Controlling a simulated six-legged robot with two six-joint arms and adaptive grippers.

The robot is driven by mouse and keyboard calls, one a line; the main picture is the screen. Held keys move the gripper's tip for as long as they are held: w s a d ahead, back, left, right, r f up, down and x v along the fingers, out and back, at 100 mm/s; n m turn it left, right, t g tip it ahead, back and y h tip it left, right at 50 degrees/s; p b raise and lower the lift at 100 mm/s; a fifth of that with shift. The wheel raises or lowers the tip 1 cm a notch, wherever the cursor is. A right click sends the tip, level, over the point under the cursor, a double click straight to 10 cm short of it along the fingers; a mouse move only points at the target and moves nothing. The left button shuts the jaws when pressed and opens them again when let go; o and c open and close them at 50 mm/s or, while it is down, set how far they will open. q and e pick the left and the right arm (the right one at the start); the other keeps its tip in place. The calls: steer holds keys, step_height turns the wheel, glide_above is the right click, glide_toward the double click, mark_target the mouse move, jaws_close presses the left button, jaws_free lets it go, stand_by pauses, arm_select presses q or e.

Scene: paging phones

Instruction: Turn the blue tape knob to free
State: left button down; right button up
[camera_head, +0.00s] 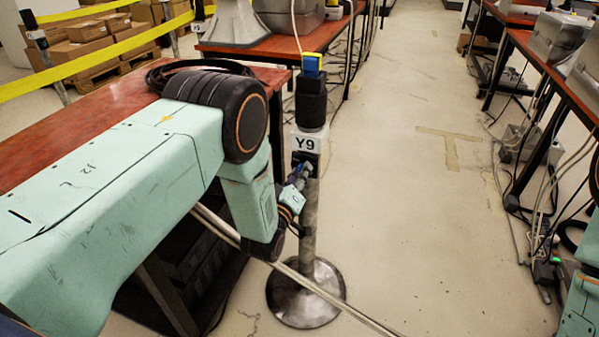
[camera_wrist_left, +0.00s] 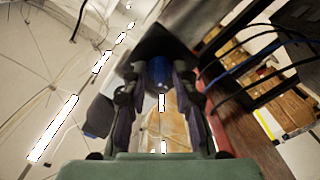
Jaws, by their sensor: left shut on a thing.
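A stanchion post (camera_head: 308,215) marked Y9 stands on a round metal base beside the red-topped table. A blue and yellow piece (camera_head: 312,65) sits at its top, above a black upper section. My left gripper (camera_head: 302,172) reaches the front of the post just below the Y9 label. In the left wrist view my left gripper (camera_wrist_left: 160,72) has its two dark fingers shut on a rounded blue knob (camera_wrist_left: 158,77), one on each side. The fingers mostly hide the knob in the head view, and its turn setting cannot be read. My right gripper is out of view.
The red table (camera_head: 60,140) with a coiled black cable is at the left, under my left arm. Yellow tape (camera_head: 90,57) and cardboard boxes (camera_head: 85,30) are behind. A clear floor aisle (camera_head: 420,220) runs at the right, with cables and more tables beyond.

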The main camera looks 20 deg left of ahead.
arm_select(q)
steer(key=shift+n, duration=0.5)
steer(key=c, duration=1.4)
jaws_free()
steer(key=shift+w, duration=0.1)
steer(key=s, duration=1.2)
steer(key=shift+a, duration=0.2)
